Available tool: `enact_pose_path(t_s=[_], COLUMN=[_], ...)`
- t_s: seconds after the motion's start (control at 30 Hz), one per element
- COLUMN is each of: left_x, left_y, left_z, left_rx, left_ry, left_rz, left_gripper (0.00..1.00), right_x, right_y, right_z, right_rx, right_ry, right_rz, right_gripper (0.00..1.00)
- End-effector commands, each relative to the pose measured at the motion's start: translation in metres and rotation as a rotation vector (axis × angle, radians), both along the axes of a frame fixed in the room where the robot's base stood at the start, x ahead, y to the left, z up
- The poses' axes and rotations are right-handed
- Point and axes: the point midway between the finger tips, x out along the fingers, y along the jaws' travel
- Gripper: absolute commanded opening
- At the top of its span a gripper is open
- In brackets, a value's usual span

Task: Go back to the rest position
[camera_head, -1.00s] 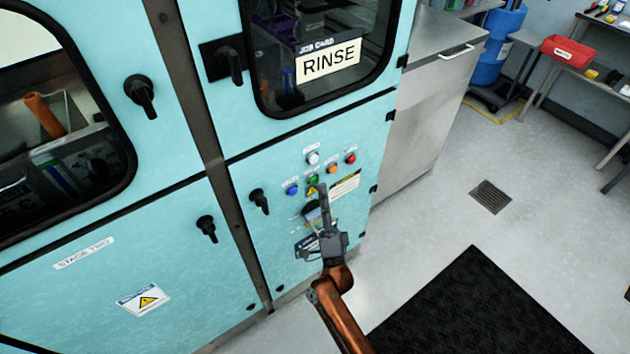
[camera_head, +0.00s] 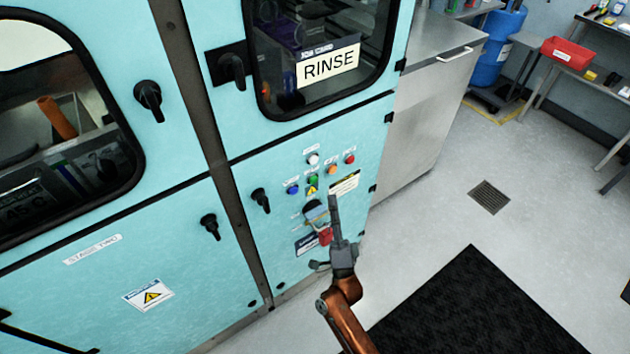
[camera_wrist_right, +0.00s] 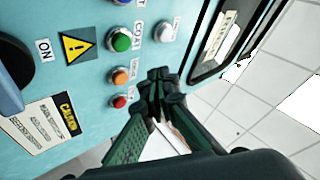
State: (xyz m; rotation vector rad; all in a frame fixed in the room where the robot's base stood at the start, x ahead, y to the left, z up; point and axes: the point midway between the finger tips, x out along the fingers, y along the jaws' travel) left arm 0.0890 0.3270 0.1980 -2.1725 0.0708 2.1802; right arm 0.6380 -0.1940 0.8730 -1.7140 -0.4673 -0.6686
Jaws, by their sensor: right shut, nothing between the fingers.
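My right gripper (camera_head: 335,215) is in front of the lower turquoise panel (camera_head: 240,225) in the head view, below and beside the push buttons. In the right wrist view its fingers (camera_wrist_right: 160,85) are together, shut and empty, with the tips close to the buttons in the picture; whether they touch anything cannot be told. The buttons include green (camera_wrist_right: 121,40), orange (camera_wrist_right: 120,76), red (camera_wrist_right: 119,101) and white (camera_wrist_right: 163,33). A red item (camera_head: 325,236) and a dark rotary switch (camera_head: 314,211) show beside the gripper. My left gripper is not in view.
The cabinet has a RINSE window (camera_head: 330,65) and several black handles (camera_head: 148,98). A steel cabinet (camera_head: 425,90) stands to its right. A black mat (camera_head: 480,310) lies on open floor with a drain (camera_head: 489,196). A red bin (camera_head: 567,52) sits farther back.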

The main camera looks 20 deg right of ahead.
Motion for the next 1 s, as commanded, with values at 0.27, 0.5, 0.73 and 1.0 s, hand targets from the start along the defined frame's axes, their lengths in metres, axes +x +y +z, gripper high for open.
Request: enact_pose_path(t_s=[0.27,0.5,0.73,1.0], left_x=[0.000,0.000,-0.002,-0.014], left_y=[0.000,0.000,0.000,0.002], left_z=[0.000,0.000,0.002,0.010], left_rx=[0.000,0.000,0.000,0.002], left_ry=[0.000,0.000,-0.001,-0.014], left_rz=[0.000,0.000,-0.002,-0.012], left_gripper=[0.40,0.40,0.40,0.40], right_x=[0.000,0.000,0.005,0.000], right_y=[0.000,0.000,0.003,0.006], right_z=[0.000,0.000,-0.024,-0.192], right_rx=[0.000,0.000,-0.055,-0.405], right_ry=[0.000,0.000,0.067,0.470], right_rz=[0.000,0.000,-0.010,-0.036], right_gripper=[0.00,0.00,0.00,0.00])
